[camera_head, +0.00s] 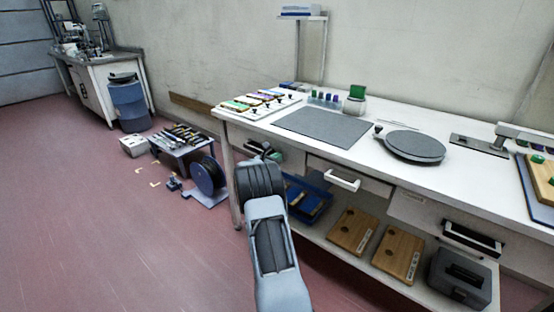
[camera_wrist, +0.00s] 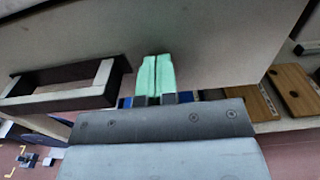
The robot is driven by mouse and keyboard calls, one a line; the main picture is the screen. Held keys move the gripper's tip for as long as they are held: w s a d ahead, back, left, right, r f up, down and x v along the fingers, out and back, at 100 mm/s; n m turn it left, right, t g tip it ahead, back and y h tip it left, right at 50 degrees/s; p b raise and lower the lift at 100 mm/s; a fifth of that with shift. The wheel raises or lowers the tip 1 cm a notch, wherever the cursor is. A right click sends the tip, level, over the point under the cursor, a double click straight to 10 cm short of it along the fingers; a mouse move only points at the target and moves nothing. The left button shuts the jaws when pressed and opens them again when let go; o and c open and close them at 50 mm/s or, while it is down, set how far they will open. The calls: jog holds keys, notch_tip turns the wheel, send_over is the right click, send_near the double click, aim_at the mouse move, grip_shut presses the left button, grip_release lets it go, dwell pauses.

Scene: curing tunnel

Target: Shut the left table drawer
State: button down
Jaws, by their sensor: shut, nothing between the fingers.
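The left table drawer (camera_head: 289,158) is under the left end of the white table, mostly hidden by my arm in the head view. In the wrist view its pale front panel (camera_wrist: 210,45) fills the upper part, with a dark and white handle (camera_wrist: 62,92) at the left. My gripper (camera_wrist: 155,72) has green fingertips, shut together and empty. They are in front of the panel, right of the handle; I cannot tell whether they touch it. How far the drawer stands out is not clear.
The white table (camera_head: 290,128) carries a grey mat (camera_head: 325,127) and a round turntable (camera_head: 412,147). A middle drawer (camera_head: 345,178) and a right drawer (camera_head: 472,238) are beside it. The lower shelf holds a blue bin (camera_head: 308,200) and wooden boards (camera_head: 353,232).

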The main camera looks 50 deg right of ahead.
jog(key=shift+d+r, duration=0.2)
jog(key=shift+r, duration=0.1)
jog(key=s+a+p, duration=0.1)
jog(key=a, duration=1.3)
jog(key=shift+a+f, duration=0.2)
jog(key=shift+f, duration=0.1)
